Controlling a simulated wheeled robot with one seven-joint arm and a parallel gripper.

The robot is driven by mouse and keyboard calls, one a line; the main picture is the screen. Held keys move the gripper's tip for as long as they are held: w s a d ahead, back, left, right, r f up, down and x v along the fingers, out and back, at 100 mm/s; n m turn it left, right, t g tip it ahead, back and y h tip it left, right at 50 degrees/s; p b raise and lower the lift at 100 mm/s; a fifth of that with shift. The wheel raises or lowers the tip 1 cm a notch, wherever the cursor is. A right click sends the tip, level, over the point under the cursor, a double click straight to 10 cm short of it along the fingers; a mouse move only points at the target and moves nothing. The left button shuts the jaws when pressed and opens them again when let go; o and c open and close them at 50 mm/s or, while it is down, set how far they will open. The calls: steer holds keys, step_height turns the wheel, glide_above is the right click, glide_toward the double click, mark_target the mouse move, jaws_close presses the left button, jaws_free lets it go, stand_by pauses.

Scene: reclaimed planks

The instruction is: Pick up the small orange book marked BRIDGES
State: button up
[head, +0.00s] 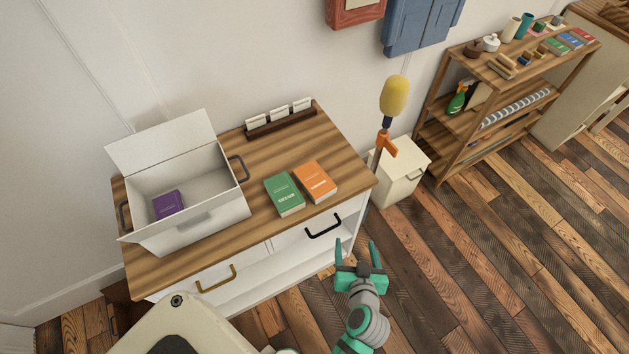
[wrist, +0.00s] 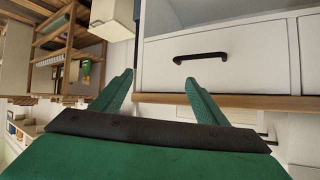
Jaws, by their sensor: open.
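A small orange book (head: 315,181) lies flat on the wooden top of a white cabinet in the head view, near its right front part. Its cover print is too small to read. A green book (head: 285,194) lies close beside it on the left. My gripper (head: 356,247) is open and empty, in front of the cabinet and lower in the picture than the book, apart from it. In the wrist view, my gripper's two teal fingers (wrist: 162,92) are spread apart, facing a white drawer front with a black handle (wrist: 200,57). The orange book is not in the wrist view.
A white open box (head: 203,222) holding a purple book (head: 168,204) stands on the cabinet's left (head: 265,240). A dark card rack (head: 281,124) is at its back. A white bin (head: 402,172) and a wooden shelf (head: 437,135) stand to the right. Plank floor is clear at lower right.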

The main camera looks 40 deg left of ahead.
steer(key=w+a+r+n+g+y, duration=0.2)
steer(key=w+a+r+n+y, duration=0.1)
steer(key=w+a, duration=0.15)
steer(key=n+g+y, duration=0.3)
steer(key=n, duration=0.2)
glide_toward(318, 183)
steer(key=w+a, duration=0.1)
steer(key=a, duration=0.1)
steer(key=x, duration=0.6)
steer(key=f+x, duration=0.1)
steer(key=x, duration=0.3)
steer(key=shift+s, duration=0.15)
steer(key=shift+d, duration=0.1)
steer(key=shift+r, duration=0.1)
steer(key=c, duration=0.8)
